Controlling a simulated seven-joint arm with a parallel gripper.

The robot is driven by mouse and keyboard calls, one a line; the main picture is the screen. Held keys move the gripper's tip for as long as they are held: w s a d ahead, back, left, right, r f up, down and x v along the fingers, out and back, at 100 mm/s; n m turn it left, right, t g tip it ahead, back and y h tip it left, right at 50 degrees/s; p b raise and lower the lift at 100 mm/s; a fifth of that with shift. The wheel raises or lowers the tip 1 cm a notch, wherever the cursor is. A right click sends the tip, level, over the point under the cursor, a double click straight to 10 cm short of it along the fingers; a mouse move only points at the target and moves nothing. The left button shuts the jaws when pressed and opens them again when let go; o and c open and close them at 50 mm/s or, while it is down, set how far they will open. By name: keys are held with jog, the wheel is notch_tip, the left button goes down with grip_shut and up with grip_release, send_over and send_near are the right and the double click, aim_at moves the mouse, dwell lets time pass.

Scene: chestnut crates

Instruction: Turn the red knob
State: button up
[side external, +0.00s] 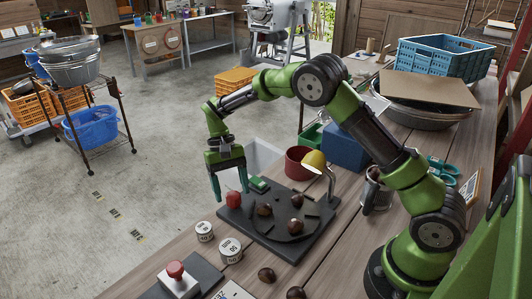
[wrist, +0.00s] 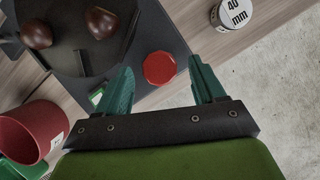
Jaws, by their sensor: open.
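The red knob (side external: 233,200) stands at the left corner of a dark board (side external: 262,236) on the bench. In the wrist view the knob (wrist: 159,68) is a faceted red disc, fully visible. My gripper (side external: 231,191) points down over it, with green fingers apart and nothing held. In the wrist view my gripper (wrist: 160,66) has one finger to each side of the knob, with a gap on both sides. The knob appears at or just below fingertip level; the exact height is hard to tell.
Chestnuts (side external: 296,200) lie on the board's round plate. White labelled cans (side external: 230,250) and a box with a red button (side external: 175,269) stand in front. The bench edge is close on the left.

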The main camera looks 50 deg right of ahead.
jog(key=v, duration=1.5)
jog(key=shift+r, duration=0.3)
jog(key=s+r+t, duration=0.1)
jog(key=s+t, duration=0.2)
jog(key=s, duration=0.6)
jog(key=s+r+t, duration=0.2)
jog(key=s+t, duration=0.2)
jog(key=s, duration=0.5)
jog(key=s+r+n+t, duration=0.1)
jog(key=s+t, duration=0.3)
jog(key=s, duration=0.5)
jog(key=shift+a+r, duration=0.4)
jog(key=shift+r, duration=0.1)
